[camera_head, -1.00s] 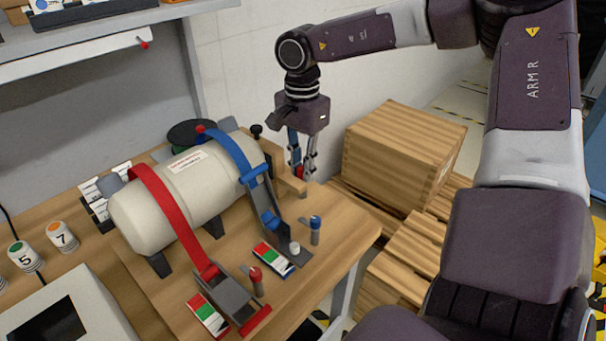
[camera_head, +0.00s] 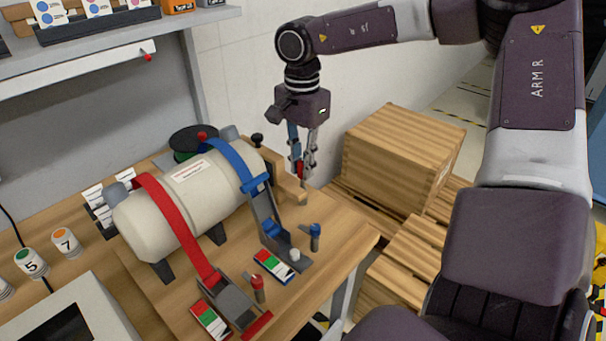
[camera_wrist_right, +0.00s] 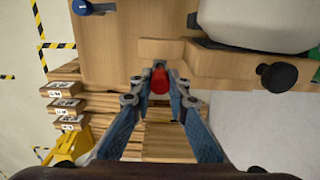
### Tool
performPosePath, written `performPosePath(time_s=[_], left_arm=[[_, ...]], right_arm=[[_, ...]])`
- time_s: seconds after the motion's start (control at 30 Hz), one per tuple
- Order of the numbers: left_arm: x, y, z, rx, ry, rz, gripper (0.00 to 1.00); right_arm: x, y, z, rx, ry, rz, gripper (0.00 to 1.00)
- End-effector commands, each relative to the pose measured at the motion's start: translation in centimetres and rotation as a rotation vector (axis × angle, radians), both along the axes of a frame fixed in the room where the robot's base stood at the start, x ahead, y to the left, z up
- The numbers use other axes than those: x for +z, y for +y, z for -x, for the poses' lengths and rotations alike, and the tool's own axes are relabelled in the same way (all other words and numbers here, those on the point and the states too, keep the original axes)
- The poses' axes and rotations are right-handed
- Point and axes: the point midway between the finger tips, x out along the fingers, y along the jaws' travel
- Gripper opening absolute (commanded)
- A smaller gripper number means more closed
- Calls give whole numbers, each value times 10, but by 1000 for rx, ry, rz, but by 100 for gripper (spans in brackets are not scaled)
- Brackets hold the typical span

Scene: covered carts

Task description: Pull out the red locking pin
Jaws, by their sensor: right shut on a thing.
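My right gripper (camera_head: 302,168) points down at the far right corner of the wooden bench, beside the wooden block (camera_head: 288,186) at the tank's right end. Its fingers are shut on a red pin (camera_wrist_right: 160,80), whose red head shows between the fingertips in the right wrist view. The pin's lower part is hidden, so I cannot tell whether it still sits in the block. A cream tank (camera_head: 182,205) lies on the bench under a red strap (camera_head: 170,215) and a blue strap (camera_head: 232,160). My left gripper is not in view.
A red-topped peg (camera_head: 257,285) and a blue-topped peg (camera_head: 315,237) stand by the strap buckles. A black knob (camera_wrist_right: 278,76) is right of the gripper in the wrist view. Wooden crates (camera_head: 400,150) stand beyond the bench's right edge. A shelf (camera_head: 110,35) hangs at upper left.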

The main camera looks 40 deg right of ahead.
Motion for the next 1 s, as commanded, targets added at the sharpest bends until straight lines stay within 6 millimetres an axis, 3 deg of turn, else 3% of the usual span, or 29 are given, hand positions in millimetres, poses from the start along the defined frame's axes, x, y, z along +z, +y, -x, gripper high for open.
performPosePath(time_s=[0.57, 1.0], left_arm=[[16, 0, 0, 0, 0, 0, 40], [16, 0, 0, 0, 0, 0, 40]], right_arm=[[25, 0, 0, 0, -1, 1, 0], [25, 0, 0, 0, -1, 0, 0]])
